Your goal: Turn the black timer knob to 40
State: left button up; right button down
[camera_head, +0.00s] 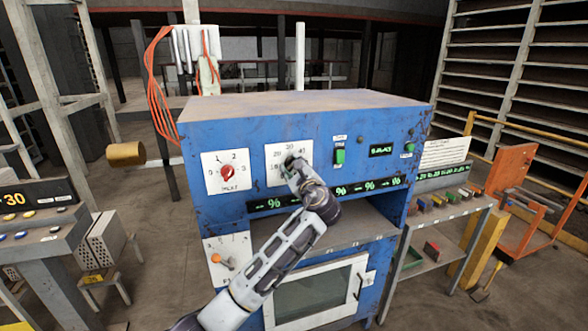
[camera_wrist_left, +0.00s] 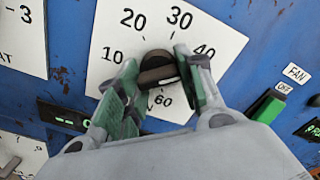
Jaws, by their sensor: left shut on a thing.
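The black timer knob (camera_wrist_left: 157,68) sits in the middle of a white dial plate on the blue machine's front. The dial (camera_wrist_left: 113,37) reads 10, 20, 30, 40 and 60 around the knob. In the head view the dial plate (camera_head: 275,152) shows, but the gripper covers most of the knob. My left gripper (camera_head: 291,165) reaches up to it from below. In the wrist view the left gripper (camera_wrist_left: 156,85) has one finger on each side of the knob and is shut on it. I cannot tell which number the knob points to. My right gripper is not in view.
A red knob (camera_head: 227,174) on another dial is left of the timer. Green switches (camera_head: 340,156) are to its right. A lit percent strip (camera_head: 265,204) and an open recess lie below. A shelf with coloured blocks (camera_head: 452,197) stands at right, a button console (camera_head: 40,225) at left.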

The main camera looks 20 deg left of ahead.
pick_arm(q)
jog(key=shift+f, duration=0.15)
jog(key=o, duration=1)
jog(key=shift+s+d, duration=0.1)
jog(key=shift+v, duration=5.9)
